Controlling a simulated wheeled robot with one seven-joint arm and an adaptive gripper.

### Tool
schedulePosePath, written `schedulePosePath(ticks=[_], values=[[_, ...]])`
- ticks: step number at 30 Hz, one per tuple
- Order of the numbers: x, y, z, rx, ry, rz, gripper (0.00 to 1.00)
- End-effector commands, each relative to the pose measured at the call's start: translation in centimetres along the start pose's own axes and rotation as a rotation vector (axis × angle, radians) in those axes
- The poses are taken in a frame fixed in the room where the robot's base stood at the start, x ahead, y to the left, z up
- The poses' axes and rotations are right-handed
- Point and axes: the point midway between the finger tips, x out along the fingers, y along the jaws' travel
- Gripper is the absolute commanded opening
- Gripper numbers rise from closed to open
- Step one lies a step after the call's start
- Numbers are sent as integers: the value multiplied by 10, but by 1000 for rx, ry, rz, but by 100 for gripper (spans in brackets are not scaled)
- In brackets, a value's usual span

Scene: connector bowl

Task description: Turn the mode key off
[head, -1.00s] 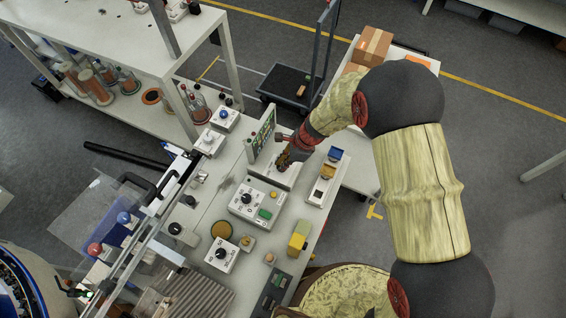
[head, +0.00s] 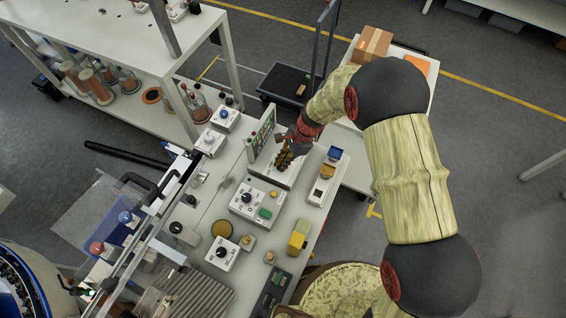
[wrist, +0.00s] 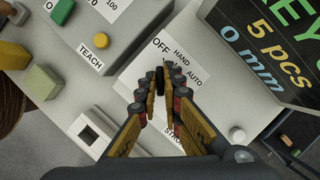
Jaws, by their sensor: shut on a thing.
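The mode key (wrist: 160,78) is a small dark piece on a pale panel (wrist: 128,76) in the wrist view. Printed labels OFF, HAND and AUTO fan out just beyond it. My gripper (wrist: 160,92) has its orange-brown fingers shut on the key, with dark fingertips on either side. The fingers hide most of the key, so its exact pointing angle is hard to tell. In the head view my gripper (head: 284,160) reaches down onto the same panel, behind the row of control boxes, and hides the key there.
A display screen (wrist: 262,45) stands close at the right of my fingers in the wrist view. A box with a yellow button (wrist: 101,41) and TEACH label is at the left. A square-holed block (wrist: 92,133) is at lower left. A dial box (head: 246,201) stands nearby in the head view.

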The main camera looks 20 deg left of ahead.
Motion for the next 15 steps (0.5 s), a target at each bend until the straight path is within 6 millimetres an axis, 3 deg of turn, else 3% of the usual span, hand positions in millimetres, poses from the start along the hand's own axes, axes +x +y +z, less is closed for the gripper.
schedulePosePath(ticks=[4,5,15], values=[[-1,-1,0,-1,1,-2,0],[-1,-1,0,-1,1,-2,9],[0,0,0,0,0,-1,26]])
